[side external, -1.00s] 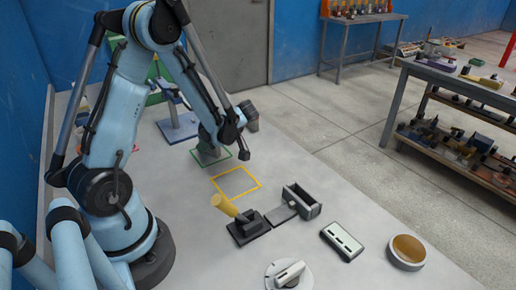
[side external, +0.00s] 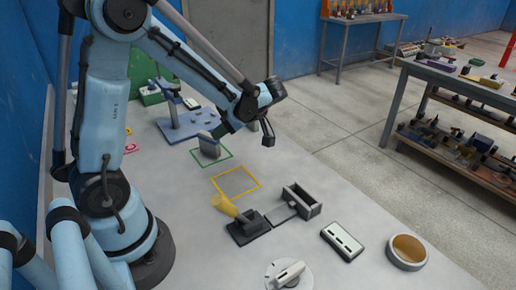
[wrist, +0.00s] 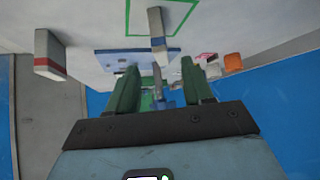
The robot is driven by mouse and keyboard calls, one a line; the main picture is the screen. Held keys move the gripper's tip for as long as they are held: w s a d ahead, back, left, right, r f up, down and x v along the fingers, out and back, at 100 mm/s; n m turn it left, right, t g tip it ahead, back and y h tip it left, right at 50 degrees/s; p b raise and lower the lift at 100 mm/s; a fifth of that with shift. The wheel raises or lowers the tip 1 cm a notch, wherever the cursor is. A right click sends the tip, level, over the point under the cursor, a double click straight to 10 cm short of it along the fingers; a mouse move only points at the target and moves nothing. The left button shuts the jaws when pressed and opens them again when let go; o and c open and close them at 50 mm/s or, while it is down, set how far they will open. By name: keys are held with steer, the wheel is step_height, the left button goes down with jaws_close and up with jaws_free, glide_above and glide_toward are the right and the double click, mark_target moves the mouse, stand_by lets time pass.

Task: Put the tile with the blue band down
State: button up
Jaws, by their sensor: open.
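The tile with the blue band (wrist: 157,28) is a narrow grey slab with a bluish band near its end. It stands upright inside the green outline (wrist: 127,18), on the bench. In the side view the tile (side external: 209,149) shows within the green outline (side external: 229,156), its upper part close to my gripper. My gripper (wrist: 160,88) has two green fingers spread apart, with no tile held between them. In the side view the fingers (side external: 218,131) are small and partly hidden by the wrist, just above the tile.
A tile with a red band (wrist: 49,55) stands to the left in the wrist view. A blue plate with a stand (side external: 183,128) is behind the tile. An empty yellow outline (side external: 236,181), a dark fixture with a yellow part (side external: 224,205) and an open box (side external: 302,201) lie nearer.

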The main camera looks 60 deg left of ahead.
steer(key=s+d+r+m+t+h, duration=0.1)
steer(key=d+m+t+h, duration=0.3)
steer(key=d+m, duration=0.4)
steer(key=d+r+m+t+h, duration=0.4)
steer(key=d+m, duration=0.5)
steer(key=m, duration=0.5)
steer(key=shift+s+r+t, duration=0.2)
steer(key=shift+s+t, duration=0.2)
steer(key=shift+t, duration=1)
